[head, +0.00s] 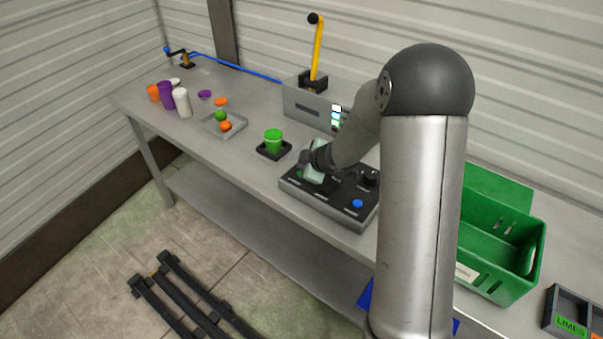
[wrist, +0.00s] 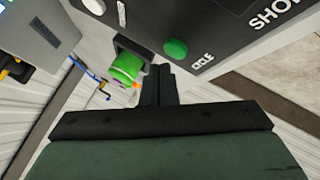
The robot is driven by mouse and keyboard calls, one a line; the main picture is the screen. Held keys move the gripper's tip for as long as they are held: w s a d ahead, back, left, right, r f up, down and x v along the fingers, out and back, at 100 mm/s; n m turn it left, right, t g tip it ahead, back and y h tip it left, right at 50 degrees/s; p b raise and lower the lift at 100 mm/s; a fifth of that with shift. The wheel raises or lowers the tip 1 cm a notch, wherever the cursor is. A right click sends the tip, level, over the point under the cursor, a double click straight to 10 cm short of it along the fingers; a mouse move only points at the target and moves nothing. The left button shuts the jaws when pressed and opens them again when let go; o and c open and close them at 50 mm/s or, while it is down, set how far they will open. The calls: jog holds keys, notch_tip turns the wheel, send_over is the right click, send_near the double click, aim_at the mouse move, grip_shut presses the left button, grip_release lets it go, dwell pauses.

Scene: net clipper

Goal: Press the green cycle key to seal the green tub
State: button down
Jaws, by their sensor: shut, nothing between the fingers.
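The green tub (head: 273,141) stands upright on a small black holder (head: 274,150) near the bench's middle; in the wrist view the tub (wrist: 126,67) shows at the upper left. The green cycle key (wrist: 176,48) is a round button on the black control panel, beside the "CYCLE" label. In the head view the black control panel (head: 330,196) lies under my gripper (head: 313,180), which hides the key there. In the wrist view my gripper (wrist: 158,72) has its fingers shut and empty, with the tips just below the key in the picture. I cannot tell how high they are above the panel.
A grey machine (head: 310,104) with a yellow lever (head: 318,50) stands behind the panel. A blue button (head: 357,203) is on the panel. A tray (head: 222,124) with fruit and several cups (head: 182,102) are at left. A green crate (head: 500,250) is at right.

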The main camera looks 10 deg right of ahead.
jog(key=shift+f+b, duration=0.3)
jog(key=shift+f, duration=0.15)
